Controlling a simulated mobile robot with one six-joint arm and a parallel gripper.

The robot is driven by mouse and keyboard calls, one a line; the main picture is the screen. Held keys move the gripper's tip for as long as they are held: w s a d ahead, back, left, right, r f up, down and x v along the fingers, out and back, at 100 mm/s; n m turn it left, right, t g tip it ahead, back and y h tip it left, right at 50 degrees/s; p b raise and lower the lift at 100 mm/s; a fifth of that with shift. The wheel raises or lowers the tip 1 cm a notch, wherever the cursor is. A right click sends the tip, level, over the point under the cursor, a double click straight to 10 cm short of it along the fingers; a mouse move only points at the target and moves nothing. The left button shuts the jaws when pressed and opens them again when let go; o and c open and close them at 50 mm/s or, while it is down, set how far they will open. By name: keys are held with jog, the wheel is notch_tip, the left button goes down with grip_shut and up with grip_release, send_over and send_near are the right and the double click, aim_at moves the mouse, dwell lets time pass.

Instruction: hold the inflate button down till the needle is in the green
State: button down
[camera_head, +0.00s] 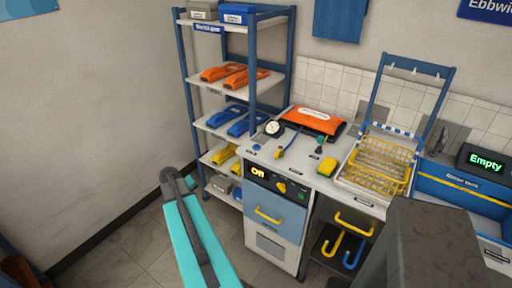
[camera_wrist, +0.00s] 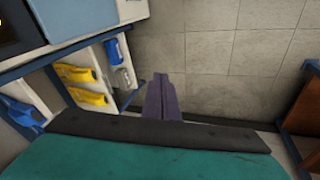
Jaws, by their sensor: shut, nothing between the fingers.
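A small round gauge (camera_head: 273,128) with a white face stands on the bench at the back left. Its needle and any green band are too small to read. I cannot tell which part is the inflate button.
A shelf rack (camera_head: 229,94) with orange, blue and yellow items stands left of the bench. A yellow wire basket (camera_head: 381,163) sits at the right of the bench. A screen (camera_head: 485,161) there reads "Empty". Open floor (camera_head: 130,245) lies at the left.

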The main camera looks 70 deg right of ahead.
jog(key=s+d+r+m+h, duration=0.1)
jog(key=s+d+r, duration=0.3)
jog(key=d+r, duration=0.4)
jog(key=s+d+r+m+h, duration=0.15)
jog(key=s+d+r, duration=0.35)
jog(key=d, duration=0.5)
notch_tip(320, 180, up, 14)
jog(key=m+g+h+p, duration=0.1)
jog(key=h, duration=0.2)
send_over(258, 144)
jog(key=a, duration=0.3)
jog(key=shift+w+d+f+y, duration=0.1)
jog(key=shift+w+f+y, duration=0.05)
jog(key=shift+y, duration=0.1)
jog(key=shift+f, duration=0.2)
jog(key=shift+f+b, duration=2.15)
jog(key=shift+f, duration=2.1)
jog(key=shift+f, duration=0.15)
jog(key=shift+f+b, duration=0.3)
jog(key=shift+f+b, duration=0.35)
jog(key=shift+f, duration=0.15)
